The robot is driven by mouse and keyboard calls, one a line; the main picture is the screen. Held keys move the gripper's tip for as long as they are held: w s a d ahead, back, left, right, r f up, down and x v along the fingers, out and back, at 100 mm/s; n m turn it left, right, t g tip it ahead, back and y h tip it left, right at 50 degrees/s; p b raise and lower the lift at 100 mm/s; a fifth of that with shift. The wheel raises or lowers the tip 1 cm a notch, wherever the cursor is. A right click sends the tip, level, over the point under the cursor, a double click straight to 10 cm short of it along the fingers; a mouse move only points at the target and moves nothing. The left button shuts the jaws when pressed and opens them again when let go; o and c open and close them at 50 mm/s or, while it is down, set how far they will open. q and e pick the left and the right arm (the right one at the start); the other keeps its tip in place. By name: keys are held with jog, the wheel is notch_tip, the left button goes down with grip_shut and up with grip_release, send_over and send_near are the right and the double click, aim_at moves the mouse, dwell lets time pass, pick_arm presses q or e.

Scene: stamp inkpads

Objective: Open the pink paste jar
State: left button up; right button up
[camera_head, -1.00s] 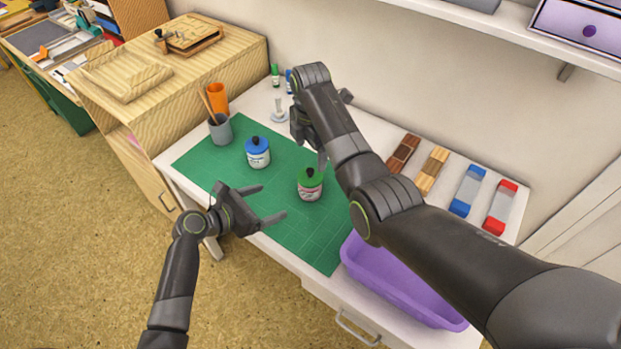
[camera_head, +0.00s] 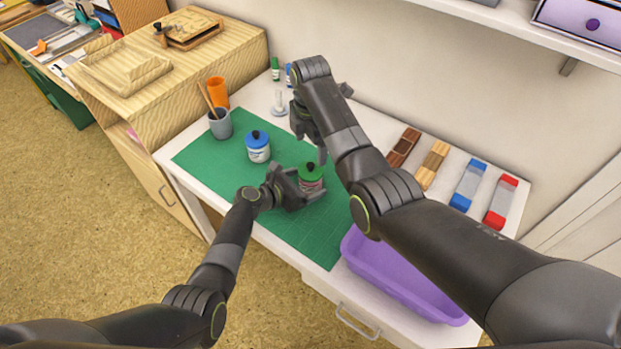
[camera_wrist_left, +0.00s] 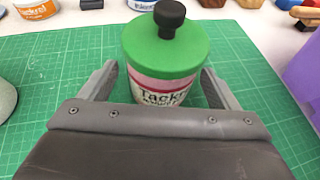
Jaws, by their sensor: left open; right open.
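The paste jar (camera_head: 311,178) stands upright on the green cutting mat (camera_head: 215,162). It has a green lid with a black knob, and a pinkish band shows under the lid in the left wrist view (camera_wrist_left: 165,62). The lid sits on the jar. My left gripper (camera_head: 303,186) is low at the mat, open, with one finger on each side of the jar body; in the left wrist view gaps show beside the jar. My right gripper (camera_head: 322,140) is above and behind the jar, apart from it; its fingers are partly hidden by my right arm.
A blue-lidded jar (camera_head: 258,148) stands left of the paste jar, with a grey cup (camera_head: 220,126) and orange cup (camera_head: 218,92) behind. A purple bin (camera_head: 400,283) is at the front right. Several blocks and inkpads lie along the right side.

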aim_at(310, 165)
pick_arm(q)
jog(key=shift+w+d+f, duration=0.25)
jog(key=shift+w+d, duration=0.15)
jog(key=shift+d, duration=0.1)
jog(key=c, duration=1.4)
jog(key=shift+c, duration=0.2)
pick_arm(e)
jog(key=shift+o, duration=0.9)
notch_tip(310, 165, up, 4)
jog(key=n, duration=0.7)
notch_tip(310, 165, down, 12)
jog(key=shift+s+r, duration=0.15)
